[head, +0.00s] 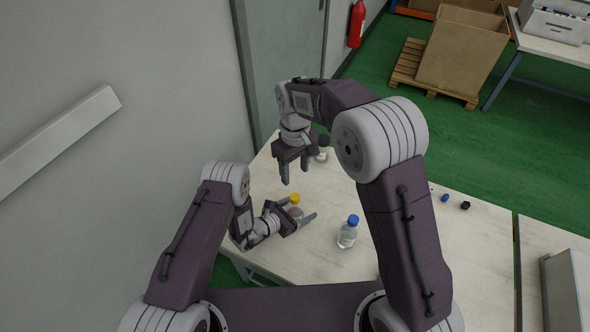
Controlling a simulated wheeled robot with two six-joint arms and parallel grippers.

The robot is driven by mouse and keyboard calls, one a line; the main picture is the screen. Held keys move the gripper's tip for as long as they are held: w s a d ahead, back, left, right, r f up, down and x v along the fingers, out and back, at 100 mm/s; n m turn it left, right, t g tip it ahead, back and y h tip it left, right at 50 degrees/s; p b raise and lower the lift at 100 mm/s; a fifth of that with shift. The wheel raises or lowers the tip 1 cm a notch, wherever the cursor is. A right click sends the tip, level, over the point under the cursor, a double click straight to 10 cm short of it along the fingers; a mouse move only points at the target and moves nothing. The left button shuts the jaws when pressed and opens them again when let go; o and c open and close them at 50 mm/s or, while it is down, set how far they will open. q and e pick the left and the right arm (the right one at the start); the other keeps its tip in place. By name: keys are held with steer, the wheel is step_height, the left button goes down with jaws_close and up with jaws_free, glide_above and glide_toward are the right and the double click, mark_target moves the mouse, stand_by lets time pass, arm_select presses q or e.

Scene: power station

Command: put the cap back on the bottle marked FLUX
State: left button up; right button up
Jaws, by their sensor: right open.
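A small bottle with a yellow-orange cap (295,199) stands on the table between the fingers of my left gripper (302,208); I cannot tell whether they press on it. My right gripper (295,176) is open and empty, pointing down above the table behind that bottle. A clear bottle with a blue cap (348,232) stands to the right. A dark-capped bottle (323,148) stands at the back, partly hidden by my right arm. A loose blue cap (445,198) and a loose black cap (465,205) lie at the right. No FLUX marking is readable.
The pale table (312,248) has bare room around the bottles. My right arm hides part of its middle. A grey box (567,290) stands at the lower right. A wall and a grey door (285,50) border the left and back.

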mark_target(295, 210)
arm_select(q)
steer(key=v, duration=0.9)
steer(key=shift+b, duration=0.4)
steer(key=shift+a, duration=0.15)
